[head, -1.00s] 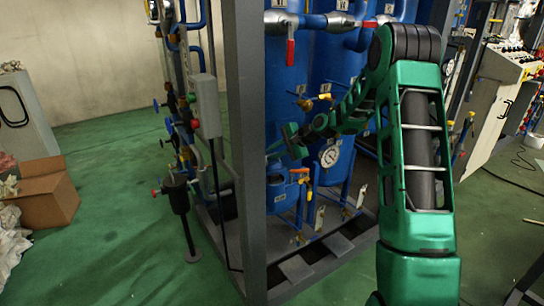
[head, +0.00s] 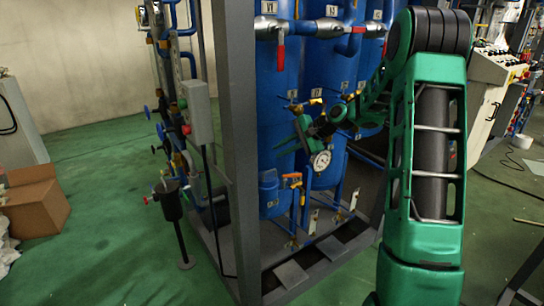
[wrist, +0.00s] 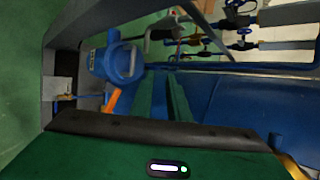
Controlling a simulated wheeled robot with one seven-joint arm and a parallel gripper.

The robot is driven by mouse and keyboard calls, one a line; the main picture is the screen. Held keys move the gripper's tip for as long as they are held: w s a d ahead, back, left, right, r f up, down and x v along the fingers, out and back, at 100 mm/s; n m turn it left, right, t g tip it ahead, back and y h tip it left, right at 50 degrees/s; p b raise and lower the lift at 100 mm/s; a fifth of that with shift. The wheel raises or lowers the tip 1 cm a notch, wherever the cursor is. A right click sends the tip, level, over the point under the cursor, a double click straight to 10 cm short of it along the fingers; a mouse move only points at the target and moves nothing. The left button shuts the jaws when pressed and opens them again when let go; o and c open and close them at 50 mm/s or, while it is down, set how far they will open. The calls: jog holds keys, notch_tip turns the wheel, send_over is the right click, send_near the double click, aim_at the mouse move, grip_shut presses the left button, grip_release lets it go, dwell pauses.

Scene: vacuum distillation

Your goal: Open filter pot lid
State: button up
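A small blue pot with a blue lid, seemingly the filter pot (head: 269,194), stands at the foot of the blue tanks in the head view. In the wrist view its rounded blue top (wrist: 112,60), with a small label, shows ahead and left of the fingers. My green gripper (head: 293,134) is above and slightly right of the pot, apart from it and empty. Two green fingers show side by side with a narrow gap in the wrist view (wrist: 166,98). The far side of the pot is hidden.
A grey frame post (head: 236,150) stands just left of the pot. An orange-handled valve (head: 291,178) and a round gauge (head: 321,160) are close on its right. Tall blue tanks (head: 325,75) rise behind. Green floor is open at left, near a cardboard box (head: 38,203).

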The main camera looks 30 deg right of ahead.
jog(key=shift+s+d+r, duration=0.25)
jog(key=shift+s+r, duration=0.05)
dwell(0.4)
